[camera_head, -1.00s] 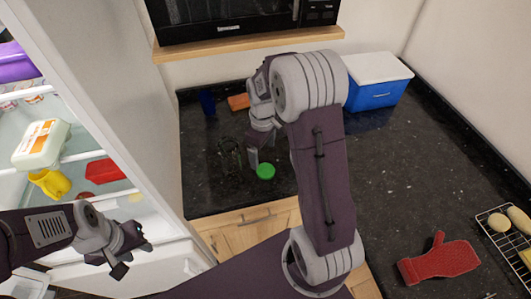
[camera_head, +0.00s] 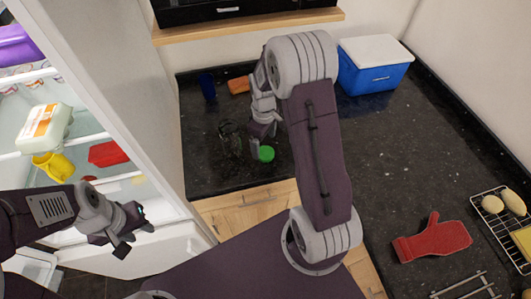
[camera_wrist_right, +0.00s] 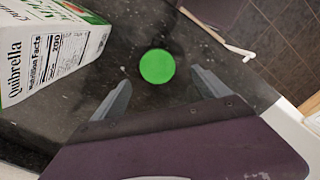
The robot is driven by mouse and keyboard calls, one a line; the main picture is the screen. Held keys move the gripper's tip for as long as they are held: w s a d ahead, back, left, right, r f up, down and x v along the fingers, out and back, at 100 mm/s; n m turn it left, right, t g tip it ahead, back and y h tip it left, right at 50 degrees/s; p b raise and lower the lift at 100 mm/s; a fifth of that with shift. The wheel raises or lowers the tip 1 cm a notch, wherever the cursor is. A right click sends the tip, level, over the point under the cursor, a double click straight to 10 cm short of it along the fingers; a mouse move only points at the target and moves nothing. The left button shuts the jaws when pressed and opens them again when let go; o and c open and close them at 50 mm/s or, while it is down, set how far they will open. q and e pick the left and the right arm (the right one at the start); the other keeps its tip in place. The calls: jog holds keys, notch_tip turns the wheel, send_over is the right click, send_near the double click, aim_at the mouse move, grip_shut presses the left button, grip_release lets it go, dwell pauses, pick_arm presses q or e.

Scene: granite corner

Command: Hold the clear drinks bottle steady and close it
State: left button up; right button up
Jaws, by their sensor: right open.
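A round green cap (camera_head: 265,153) lies on the counter near the front edge. It also shows in the right wrist view (camera_wrist_right: 157,66). My right gripper (camera_head: 262,133) is open and empty, just above and behind the cap in the head view. In the wrist view the cap shows beyond and between its fingertips. My left gripper (camera_head: 132,230) is open and empty in front of the fridge, away from the bottle.
A printed carton (camera_wrist_right: 50,45) stands close to the right gripper in the wrist view. A blue cup (camera_head: 207,86), an orange block (camera_head: 238,85) and a blue cooler (camera_head: 374,68) sit at the back. A red mitt (camera_head: 432,238) and wire rack (camera_head: 490,213) are at right.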

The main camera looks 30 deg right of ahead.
aim_at(266, 152)
jog(key=f, duration=0.3)
jog(key=f+p, duration=0.1)
jog(key=f, duration=0.1)
jog(key=shift+d+f, duration=0.15)
jog(key=shift+d, duration=0.15)
jog(key=shift+s, duration=0.1)
jog(key=c, duration=1.4)
